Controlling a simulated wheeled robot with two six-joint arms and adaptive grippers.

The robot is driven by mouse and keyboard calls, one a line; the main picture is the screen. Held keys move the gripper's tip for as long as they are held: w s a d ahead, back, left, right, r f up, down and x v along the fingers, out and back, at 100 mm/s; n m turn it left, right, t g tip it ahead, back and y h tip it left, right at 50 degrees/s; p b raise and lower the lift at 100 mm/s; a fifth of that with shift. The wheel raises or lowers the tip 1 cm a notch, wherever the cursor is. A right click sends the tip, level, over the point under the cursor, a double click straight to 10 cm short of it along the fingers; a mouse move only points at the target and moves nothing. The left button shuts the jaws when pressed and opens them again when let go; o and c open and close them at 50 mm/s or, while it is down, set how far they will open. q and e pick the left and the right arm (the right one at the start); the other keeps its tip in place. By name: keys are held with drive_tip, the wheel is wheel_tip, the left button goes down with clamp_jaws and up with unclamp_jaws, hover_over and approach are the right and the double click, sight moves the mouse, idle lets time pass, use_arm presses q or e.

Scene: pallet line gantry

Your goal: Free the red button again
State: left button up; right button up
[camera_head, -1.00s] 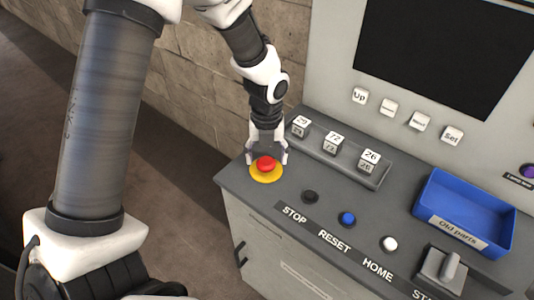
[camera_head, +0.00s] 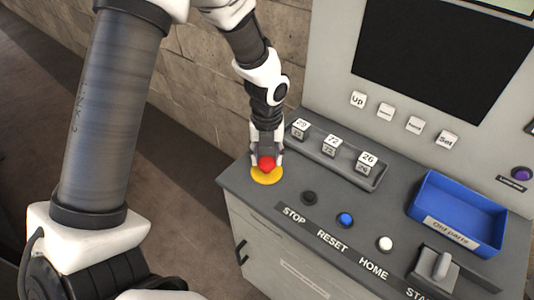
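The red button (camera_head: 266,164) is a mushroom head on a round yellow base (camera_head: 266,178) at the near left corner of the grey console top. My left gripper (camera_head: 268,162) points down at it from behind, with a finger on each side of the red head. The fingers are closed in against its sides. The far side of the button is hidden by the gripper. My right gripper is not in view.
The console top (camera_head: 290,184) holds a black button (camera_head: 309,198), a blue button (camera_head: 345,219), a white button (camera_head: 385,243) and a grey switch (camera_head: 438,265). A rail (camera_head: 376,183) with number blocks stands just right of the gripper. A blue tray (camera_head: 437,207) lies farther right.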

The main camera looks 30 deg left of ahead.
sight(266, 160)
use_arm(q)
drive_tip(key=o, duration=0.4)
drive_tip(key=shift+w+a+r, duration=0.1)
drive_tip(key=shift+r, duration=0.15)
wheel_tip(266, 160, up, 12)
drive_tip(key=shift+f, duration=0.1)
idle(0.4)
